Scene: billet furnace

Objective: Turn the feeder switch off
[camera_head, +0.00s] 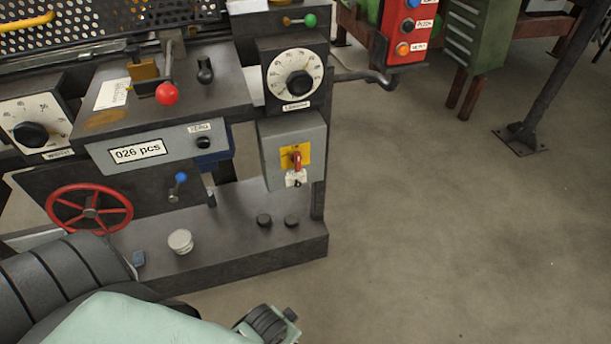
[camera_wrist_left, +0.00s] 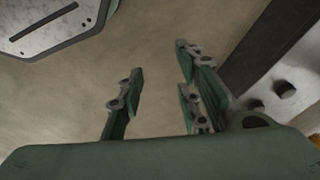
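A red rotary switch (camera_head: 297,158) on a yellow plate is on the front of a grey box (camera_head: 279,149) at the machine's right end. Its red handle looks upright. A small white label hangs below it, too small to read. My left arm comes in along the bottom of the head view, below and in front of the machine, apart from the switch. In the left wrist view my left gripper (camera_wrist_left: 158,62) is open with nothing between its fingers. The switch is not seen in that view. My right gripper is in neither view.
A dial (camera_head: 297,80) sits above the grey box. A red handwheel (camera_head: 90,210), a red ball lever (camera_head: 167,94) and a blue ball lever (camera_head: 180,178) are left of it. Two black knobs (camera_head: 277,221) are on the base ledge below. Open floor (camera_head: 430,220) lies to the right.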

